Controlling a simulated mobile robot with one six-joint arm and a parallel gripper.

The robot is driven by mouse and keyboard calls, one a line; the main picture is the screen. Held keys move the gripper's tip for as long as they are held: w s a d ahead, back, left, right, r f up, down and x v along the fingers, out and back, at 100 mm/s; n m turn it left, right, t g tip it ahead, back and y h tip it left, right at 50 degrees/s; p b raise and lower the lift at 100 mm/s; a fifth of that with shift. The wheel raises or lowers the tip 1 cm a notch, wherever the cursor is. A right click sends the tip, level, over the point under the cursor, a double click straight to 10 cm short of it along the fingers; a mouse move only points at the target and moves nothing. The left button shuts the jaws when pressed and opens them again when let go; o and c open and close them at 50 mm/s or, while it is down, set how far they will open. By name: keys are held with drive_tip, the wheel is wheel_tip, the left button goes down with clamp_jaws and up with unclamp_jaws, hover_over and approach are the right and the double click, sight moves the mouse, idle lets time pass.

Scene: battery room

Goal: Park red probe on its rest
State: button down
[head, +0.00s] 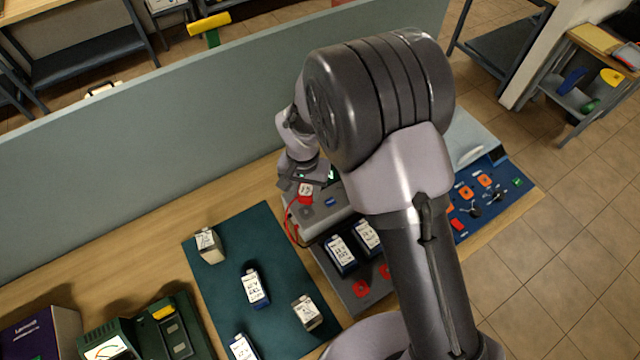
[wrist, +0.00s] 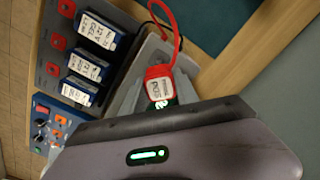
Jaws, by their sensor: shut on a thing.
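The red probe (head: 305,189) has a white label on its front and a red cable. In the wrist view the red probe (wrist: 158,71) stands upright in the picture with its cable looping above it. My gripper (head: 303,181) is shut on the probe, at the near side of the wrist view. The grey tester box (head: 325,217) lies just below the probe in the head view, and part of it shows behind the probe in the wrist view. I cannot tell whether the probe touches the box. No separate rest can be made out; my arm and gripper hide part of this area.
Blue batteries (head: 340,254) sit in a dark rack (head: 354,299) beside the tester. A teal mat (head: 212,262) holds several loose batteries. A green charger (head: 172,335) is at lower left. A blue-grey partition (head: 130,165) stands behind the bench. A blue control panel (head: 502,205) is at right.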

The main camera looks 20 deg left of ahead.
sight(306, 211)
drive_tip(key=shift+s+f, duration=0.15)
drive_tip(key=shift+f, duration=0.2)
drive_tip(key=f+b, duration=0.3)
drive_tip(key=f, duration=0.1)
drive_tip(key=shift+s+f, duration=0.1)
drive_tip(key=shift+s, duration=0.2)
drive_tip(key=shift+f, duration=0.35)
drive_tip(key=shift+f+b, duration=0.65)
drive_tip(key=shift+b, duration=0.45)
idle(0.3)
drive_tip(key=c, duration=1.2)
unclamp_jaws()
drive_tip(key=shift+r, duration=0.1)
wheel_tip(306, 211, up, 11)
drive_tip(key=p, duration=0.6)
drive_tip(key=shift+p, duration=0.3)
